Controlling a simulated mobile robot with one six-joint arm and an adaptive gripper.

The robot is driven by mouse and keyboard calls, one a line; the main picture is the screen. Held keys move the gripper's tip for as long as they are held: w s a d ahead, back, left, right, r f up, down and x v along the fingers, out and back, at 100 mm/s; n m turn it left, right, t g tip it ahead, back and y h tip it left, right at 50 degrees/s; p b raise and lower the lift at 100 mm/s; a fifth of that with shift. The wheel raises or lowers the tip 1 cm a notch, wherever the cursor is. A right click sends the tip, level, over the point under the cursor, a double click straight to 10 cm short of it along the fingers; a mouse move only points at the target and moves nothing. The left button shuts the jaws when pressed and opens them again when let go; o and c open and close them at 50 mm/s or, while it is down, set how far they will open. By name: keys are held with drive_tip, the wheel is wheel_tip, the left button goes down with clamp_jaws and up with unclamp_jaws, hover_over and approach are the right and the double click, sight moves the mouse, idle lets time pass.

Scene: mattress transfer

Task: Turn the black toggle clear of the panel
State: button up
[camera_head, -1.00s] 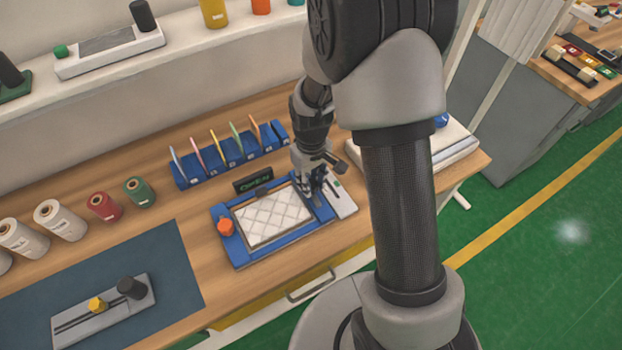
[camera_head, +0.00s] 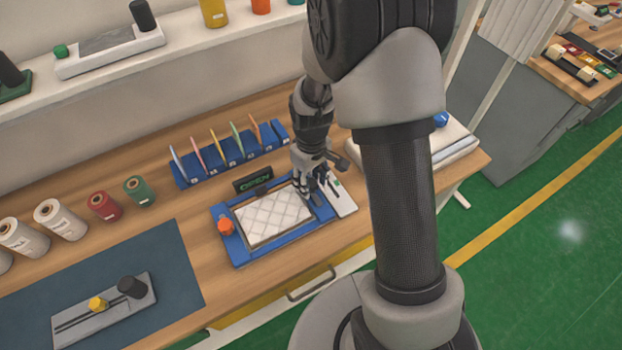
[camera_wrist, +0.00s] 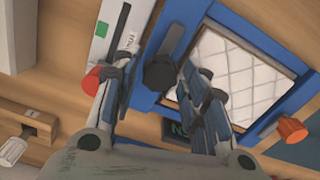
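The black toggle (camera_wrist: 161,70) shows in the wrist view at the edge of the blue frame (camera_wrist: 180,98), its arm slanting up and right beside the panel. The white quilted panel (camera_wrist: 238,72) lies in this frame; it also shows in the head view (camera_head: 272,218). My gripper (camera_wrist: 165,85) is open, with one finger on each side of the toggle; the right finger is close to it, and I cannot tell whether it touches. In the head view my gripper (camera_head: 318,190) is over the right end of the blue frame (camera_head: 240,254) and hides the toggle.
An orange knob (camera_head: 226,227) is at the frame's left end. A small sign reading OPEN (camera_head: 254,181) stands behind it. A blue rack (camera_head: 222,167) with coloured cards is farther back. In the wrist view a red knob (camera_wrist: 92,80) is beside my left finger.

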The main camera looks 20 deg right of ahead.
sight(311, 183)
drive_tip(key=shift+o, duration=0.4)
wheel_tip(311, 183, up, 12)
idle(0.4)
idle(0.3)
drive_tip(key=s+r+m+t, duration=0.2)
drive_tip(key=s+r, duration=0.5)
drive_tip(key=s, duration=0.3)
drive_tip(key=s+a+r+m+t, duration=0.1)
drive_tip(key=s+r+m+t, duration=0.1)
drive_tip(key=s+r, duration=0.6)
drive_tip(key=shift+s+m+t, duration=0.3)
drive_tip(key=shift+s+m, duration=0.1)
drive_tip(key=shift+s, duration=0.75)
drive_tip(key=shift+a, duration=0.1)
drive_tip(key=shift+c, duration=0.4)
